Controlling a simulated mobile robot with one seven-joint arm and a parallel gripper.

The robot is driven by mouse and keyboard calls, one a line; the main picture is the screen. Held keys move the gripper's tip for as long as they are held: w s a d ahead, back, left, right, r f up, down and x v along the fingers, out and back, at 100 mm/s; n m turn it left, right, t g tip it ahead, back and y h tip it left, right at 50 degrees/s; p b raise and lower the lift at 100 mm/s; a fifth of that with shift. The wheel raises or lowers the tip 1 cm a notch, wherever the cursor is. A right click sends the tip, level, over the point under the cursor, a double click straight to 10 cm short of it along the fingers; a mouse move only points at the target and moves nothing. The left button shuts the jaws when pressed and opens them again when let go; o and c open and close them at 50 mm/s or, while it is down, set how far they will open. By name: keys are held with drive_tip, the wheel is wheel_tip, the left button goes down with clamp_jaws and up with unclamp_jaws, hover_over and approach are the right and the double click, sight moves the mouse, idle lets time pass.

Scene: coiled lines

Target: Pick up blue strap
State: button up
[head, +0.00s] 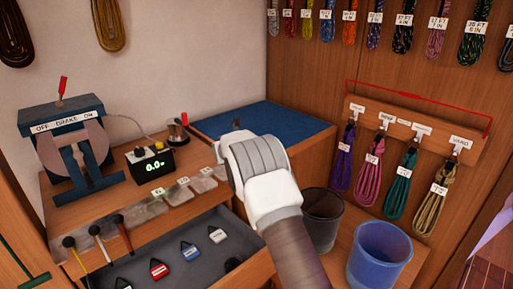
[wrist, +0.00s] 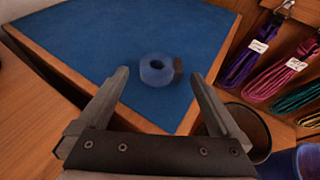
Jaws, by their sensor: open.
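A rolled blue strap (wrist: 151,74) with a dark end piece on its right side lies on the blue mat (wrist: 75,45) in the wrist view. My gripper (wrist: 158,77) is open and empty, its two dark fingers apart. In the picture the strap shows between and beyond the fingertips; I cannot tell the height of the fingers above the mat. In the head view the strap is not visible, and my arm covers the front part of the mat (head: 262,122).
A dark bin (head: 325,208) and a blue bin (head: 380,250) stand right of my arm. Coiled lines hang from a rack (head: 420,135) behind them. An open drawer (head: 150,240) with several tagged items lies left, below a bench holding a black display box (head: 152,163).

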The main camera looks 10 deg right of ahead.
drive_tip(key=shift+x, duration=3.15)
drive_tip(key=shift+s+d+f, duration=0.1)
drive_tip(key=shift+c, duration=0.3)
drive_tip(key=c, duration=1)
